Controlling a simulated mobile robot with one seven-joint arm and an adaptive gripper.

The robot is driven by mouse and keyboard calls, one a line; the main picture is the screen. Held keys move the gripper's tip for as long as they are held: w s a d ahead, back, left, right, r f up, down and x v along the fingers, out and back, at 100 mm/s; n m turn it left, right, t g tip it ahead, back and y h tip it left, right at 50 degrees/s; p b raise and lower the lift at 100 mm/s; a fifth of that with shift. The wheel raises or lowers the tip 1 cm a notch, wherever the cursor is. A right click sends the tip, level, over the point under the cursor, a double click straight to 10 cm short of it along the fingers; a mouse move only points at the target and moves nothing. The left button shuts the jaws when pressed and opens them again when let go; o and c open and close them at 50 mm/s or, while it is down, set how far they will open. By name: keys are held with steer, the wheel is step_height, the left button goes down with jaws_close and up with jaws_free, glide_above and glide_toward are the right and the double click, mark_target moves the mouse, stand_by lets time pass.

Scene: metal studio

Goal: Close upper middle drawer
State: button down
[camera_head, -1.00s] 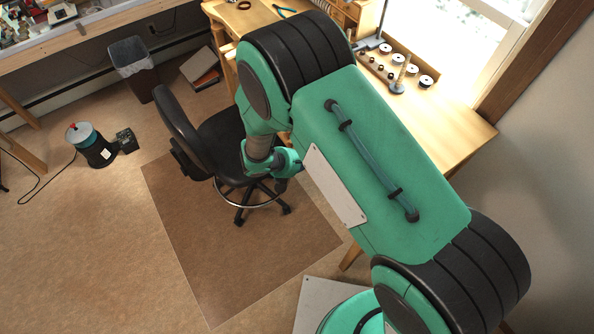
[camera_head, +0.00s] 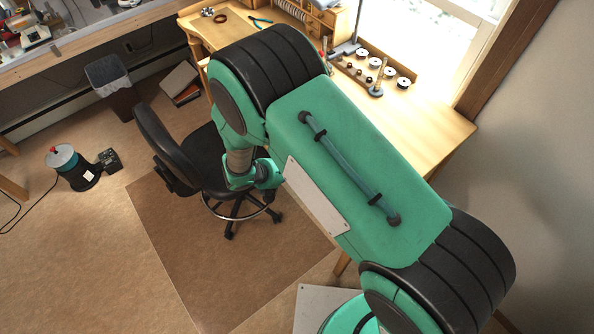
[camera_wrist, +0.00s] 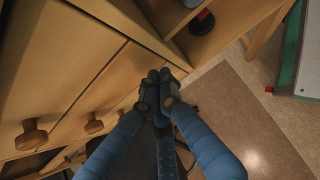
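In the wrist view, light wooden drawer fronts (camera_wrist: 65,60) fill the left side. Round wooden knobs stand out from them, one near the left edge (camera_wrist: 32,136) and one nearer the middle (camera_wrist: 93,125). I cannot tell which front is the upper middle drawer or how far it stands out. My gripper (camera_wrist: 158,82) has its blue-grey fingers drawn together, with nothing visible between them. Its tips are close to the wooden edge; contact is unclear. In the head view, my arm hides the drawers under the wooden workbench (camera_head: 425,125).
A black office chair (camera_head: 200,158) stands beside my arm on a brown mat (camera_head: 215,265). The bench top holds spools (camera_head: 403,83) and small tools. A waste bin (camera_head: 112,82) and a teal-topped reel (camera_head: 68,165) stand at left. The floor at lower left is clear.

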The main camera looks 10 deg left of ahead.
steer(key=s+f+p+v, duration=0.1)
steer(key=p+v, duration=0.1)
steer(key=v, duration=0.9)
steer(key=shift+a, duration=0.55)
steer(key=shift+r, duration=0.25)
steer(key=d+r+m+g+y, duration=0.1)
steer(key=d+r+m+g, duration=0.1)
steer(key=d+r+m, duration=0.75)
steer(key=d+r+m+g+y, duration=0.15)
steer(key=d+r+m, duration=0.25)
steer(key=d+r, duration=1.05)
steer(key=s+d+r+m+t+y, duration=0.1)
steer(key=s+d+r+m+y, duration=0.1)
steer(key=s+d+r+m, duration=0.4)
steer(key=s+d+r+m+t+y, duration=0.1)
steer(key=s+d+r+m, duration=0.5)
steer(key=s+r, duration=0.6)
steer(key=shift+r+m+t+y, duration=0.35)
steer(key=shift+r+m+y, duration=0.1)
steer(key=shift+r+m, duration=0.35)
